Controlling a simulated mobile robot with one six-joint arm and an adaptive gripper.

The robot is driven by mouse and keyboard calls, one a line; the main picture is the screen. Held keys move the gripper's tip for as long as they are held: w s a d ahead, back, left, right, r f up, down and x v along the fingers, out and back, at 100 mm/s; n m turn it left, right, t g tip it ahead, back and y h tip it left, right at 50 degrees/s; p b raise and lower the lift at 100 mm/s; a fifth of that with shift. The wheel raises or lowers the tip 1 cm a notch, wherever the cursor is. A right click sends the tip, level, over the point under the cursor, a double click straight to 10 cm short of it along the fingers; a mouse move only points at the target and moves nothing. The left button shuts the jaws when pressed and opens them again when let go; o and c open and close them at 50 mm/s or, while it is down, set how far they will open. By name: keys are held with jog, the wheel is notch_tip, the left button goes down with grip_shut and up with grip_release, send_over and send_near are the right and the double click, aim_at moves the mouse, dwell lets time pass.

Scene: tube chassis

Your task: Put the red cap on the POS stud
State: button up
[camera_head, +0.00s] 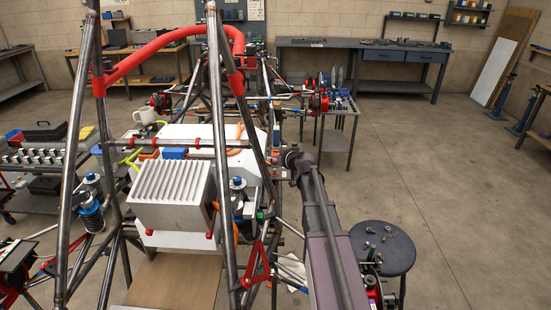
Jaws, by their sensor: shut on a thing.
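My arm reaches up from the bottom right, and its dark end with my gripper (277,171) is beside the right side of the tube chassis. The gripper is small and partly hidden here. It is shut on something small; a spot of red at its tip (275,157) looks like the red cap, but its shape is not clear. A silver finned box (172,190) sits on a white block inside the chassis. I cannot make out a POS stud or its marking.
Dark steel tubes (215,130) and a red padded bar (150,48) surround the chassis. A round stool (382,246) with small metal parts stands at right. A trolley (45,160) of parts is at left.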

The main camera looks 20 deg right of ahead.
aim_at(275, 169)
jog(key=shift+f+b, duration=1.85)
jog(key=shift+f, duration=0.25)
jog(key=shift+f+b, duration=0.65)
dwell(0.3)
jog(key=o, duration=0.6)
jog(key=shift+r, duration=0.1)
jog(key=shift+p+v, duration=2.2)
jog(key=shift+v, duration=3.25)
jog(key=shift+w+r, duration=0.1)
jog(key=shift+r, duration=0.05)
